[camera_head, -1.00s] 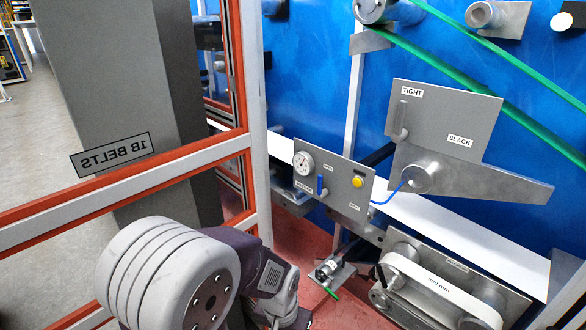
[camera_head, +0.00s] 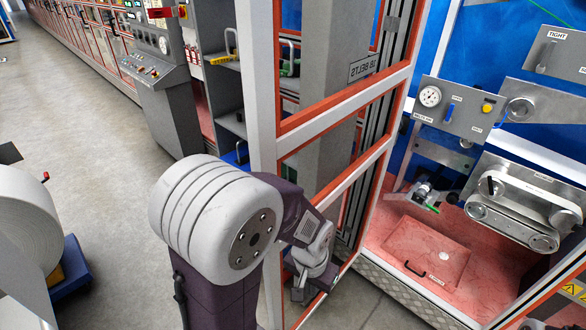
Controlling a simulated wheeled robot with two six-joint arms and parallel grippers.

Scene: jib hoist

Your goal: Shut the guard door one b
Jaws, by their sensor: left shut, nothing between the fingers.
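The guard door one b (camera_head: 328,112) has a white and red frame with clear panels. It stands open in the middle of the head view, and its "1B BELTS" label (camera_head: 365,67) reads mirrored. My left arm is in front of the door's lower part. My left gripper (camera_head: 308,292) is shut and empty, low beside the door's lower frame. I cannot tell whether it touches the door. My right gripper is out of view.
The open bay at the right has a red floor with a hatch (camera_head: 428,252), a gauge panel (camera_head: 455,108) and a belt unit (camera_head: 518,200). A grey control console (camera_head: 158,75) stands at the back left. A large white roll (camera_head: 28,222) is at the left. Grey floor between is clear.

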